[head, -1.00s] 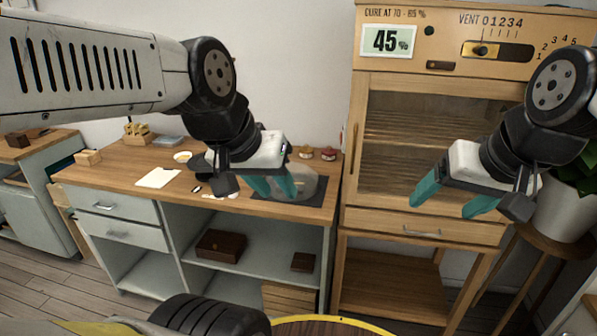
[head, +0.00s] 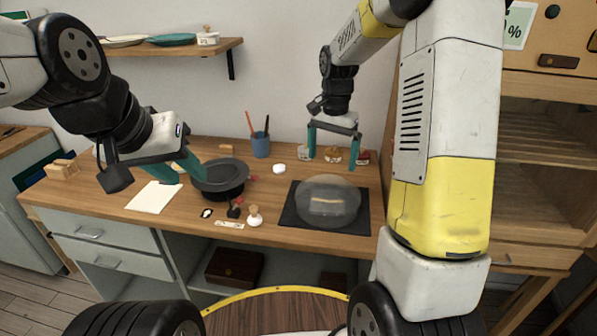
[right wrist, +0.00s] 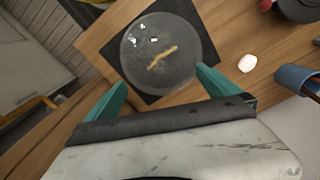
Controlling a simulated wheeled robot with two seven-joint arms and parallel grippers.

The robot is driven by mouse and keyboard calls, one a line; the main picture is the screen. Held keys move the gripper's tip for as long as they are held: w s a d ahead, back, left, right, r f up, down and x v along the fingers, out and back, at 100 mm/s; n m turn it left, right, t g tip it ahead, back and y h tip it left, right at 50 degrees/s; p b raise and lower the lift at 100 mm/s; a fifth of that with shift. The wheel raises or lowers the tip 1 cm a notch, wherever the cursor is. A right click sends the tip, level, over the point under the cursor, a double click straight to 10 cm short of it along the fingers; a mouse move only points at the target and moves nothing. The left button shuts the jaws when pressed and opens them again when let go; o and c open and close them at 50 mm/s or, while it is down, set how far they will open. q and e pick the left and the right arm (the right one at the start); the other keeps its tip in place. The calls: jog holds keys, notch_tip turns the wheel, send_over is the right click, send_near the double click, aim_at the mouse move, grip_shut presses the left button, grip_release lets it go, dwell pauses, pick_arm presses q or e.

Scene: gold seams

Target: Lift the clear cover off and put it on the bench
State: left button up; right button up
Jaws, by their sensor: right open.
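The clear cover (head: 328,195) is a low see-through dome on a dark square mat (head: 290,221) at the right of the bench (head: 265,233). A pale tan strip shows through it; in the right wrist view the cover (right wrist: 158,55) appears round. My right gripper (head: 337,156) is open and empty, above and behind the cover, fingers pointing down. In its wrist view, the fingertips (right wrist: 155,88) are spread at the cover's near side, apart from it as far as I can tell. My left gripper (head: 182,172) looks open and empty, by the dark bowl.
The dark wide-rimmed bowl (head: 220,178) stands mid-bench. A blue cup with tools (head: 261,145), a white lump (head: 278,168) and small jars (head: 333,154) are behind. A white sheet (head: 153,197) and small tools (head: 254,215) lie in front. A wooden cabinet (head: 545,150) stands right.

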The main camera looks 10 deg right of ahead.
aim_at(329, 178)
jog(key=shift+w+a+f, duration=0.1)
jog(key=shift+f, duration=0.35)
notch_tip(329, 178, down, 7)
jog(key=shift+r, duration=0.1)
jog(key=shift+c, duration=0.4)
jog(key=c, duration=1.5)
jog(key=shift+c, duration=0.5)
